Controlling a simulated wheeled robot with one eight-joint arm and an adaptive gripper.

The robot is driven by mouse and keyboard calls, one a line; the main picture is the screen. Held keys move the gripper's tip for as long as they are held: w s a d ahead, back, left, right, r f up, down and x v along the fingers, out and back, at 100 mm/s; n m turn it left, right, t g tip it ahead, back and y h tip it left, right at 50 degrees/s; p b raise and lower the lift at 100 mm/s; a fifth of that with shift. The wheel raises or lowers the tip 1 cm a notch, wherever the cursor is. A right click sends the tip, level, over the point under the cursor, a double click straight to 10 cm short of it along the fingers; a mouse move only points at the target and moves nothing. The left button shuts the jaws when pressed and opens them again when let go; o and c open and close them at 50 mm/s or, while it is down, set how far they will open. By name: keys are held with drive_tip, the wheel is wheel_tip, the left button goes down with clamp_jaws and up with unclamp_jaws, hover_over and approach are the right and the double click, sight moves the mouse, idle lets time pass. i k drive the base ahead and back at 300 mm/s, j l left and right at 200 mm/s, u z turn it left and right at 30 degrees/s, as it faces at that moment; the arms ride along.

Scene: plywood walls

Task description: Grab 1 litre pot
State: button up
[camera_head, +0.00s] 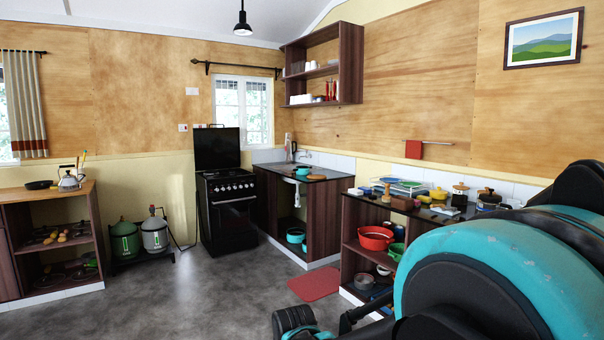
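Several pots are in view, and I cannot tell by size or marking which is the 1 litre pot. A red pot (376,238) sits on the upper shelf of the right counter, with a green pot (396,252) beside it. A yellow pot (438,194) and a dark lidded pot (487,198) stand on the countertop. A teal pot (295,236) sits inside the open cabinet under the sink. My arm fills the lower right and hides part of the right counter. My gripper cannot be made out.
A black stove (228,212) stands at the back, left of the sink counter (305,174). Gas cylinders (140,236) and a shelf unit (50,240) with a kettle (70,180) are at left. A red mat (315,284) lies by the counters. The grey floor is open at centre.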

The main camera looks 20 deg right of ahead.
sight(301, 170)
drive_tip(key=i+z, duration=0.15)
drive_tip(key=i, duration=0.6)
drive_tip(key=i+z, duration=0.1)
drive_tip(key=i, duration=3.95)
